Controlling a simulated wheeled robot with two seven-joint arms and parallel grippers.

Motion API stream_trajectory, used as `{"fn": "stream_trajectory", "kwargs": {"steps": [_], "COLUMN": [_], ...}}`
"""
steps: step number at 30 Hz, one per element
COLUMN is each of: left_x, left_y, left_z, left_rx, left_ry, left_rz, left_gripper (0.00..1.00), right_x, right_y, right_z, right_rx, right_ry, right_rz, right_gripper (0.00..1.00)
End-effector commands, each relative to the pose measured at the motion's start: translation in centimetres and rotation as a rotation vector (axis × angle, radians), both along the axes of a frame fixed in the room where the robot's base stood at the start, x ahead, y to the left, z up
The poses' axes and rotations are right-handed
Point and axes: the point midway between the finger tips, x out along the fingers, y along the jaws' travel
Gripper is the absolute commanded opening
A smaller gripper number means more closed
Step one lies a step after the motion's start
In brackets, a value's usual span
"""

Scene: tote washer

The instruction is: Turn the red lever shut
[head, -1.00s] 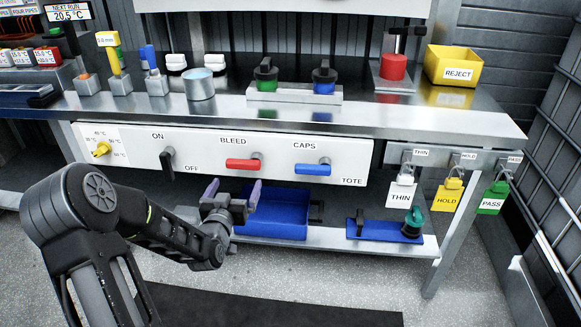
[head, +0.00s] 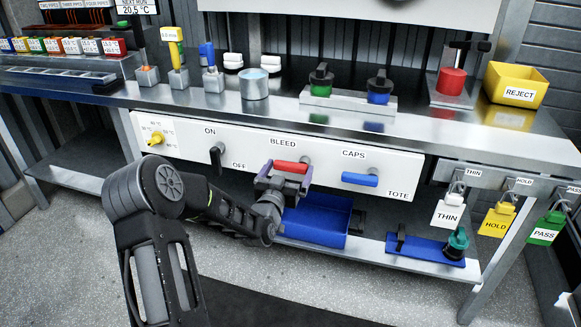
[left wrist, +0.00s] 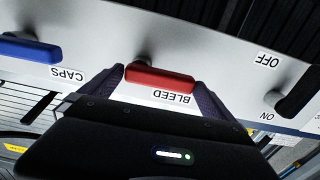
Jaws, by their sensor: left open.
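The red lever (head: 291,167) sits below the BLEED label on the white panel (head: 330,160). Its handle lies roughly level, pointing left from its pivot. My left gripper (head: 285,177) is open, with its two purple-grey fingers at the two ends of the red handle. In the left wrist view the red lever (left wrist: 160,76) lies between the spread fingertips (left wrist: 160,82), the handle reaching across most of the gap. I cannot tell whether the fingers touch it. My right gripper is not in view.
A blue lever (head: 360,179) under CAPS is to the right, and a black ON/OFF handle (head: 216,154) to the left. A yellow knob (head: 155,138) is farther left. A blue tray (head: 318,222) stands on the shelf below my gripper.

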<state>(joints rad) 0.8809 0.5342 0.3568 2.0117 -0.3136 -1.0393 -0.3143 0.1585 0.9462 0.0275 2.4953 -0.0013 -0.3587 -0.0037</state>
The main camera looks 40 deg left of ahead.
Motion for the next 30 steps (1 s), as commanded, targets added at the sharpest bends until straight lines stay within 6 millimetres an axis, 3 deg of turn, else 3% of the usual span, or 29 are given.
{"fn": "stream_trajectory", "kwargs": {"steps": [5, 14, 30], "left_x": [1.6, 1.7, 1.7], "left_y": [0.5, 0.6, 0.6], "left_z": [0.0, 0.0, 0.0], "left_rx": [-0.001, -0.001, -0.001], "left_ry": [0.000, 0.001, 0.001], "left_rz": [0.000, 0.000, 0.000], "left_gripper": [1.00, 0.99, 0.55], "right_x": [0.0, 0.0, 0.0], "right_y": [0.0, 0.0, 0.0], "right_z": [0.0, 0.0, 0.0], "right_rx": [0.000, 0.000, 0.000], "right_ry": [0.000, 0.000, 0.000], "right_rz": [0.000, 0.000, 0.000], "right_gripper": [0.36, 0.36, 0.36]}}
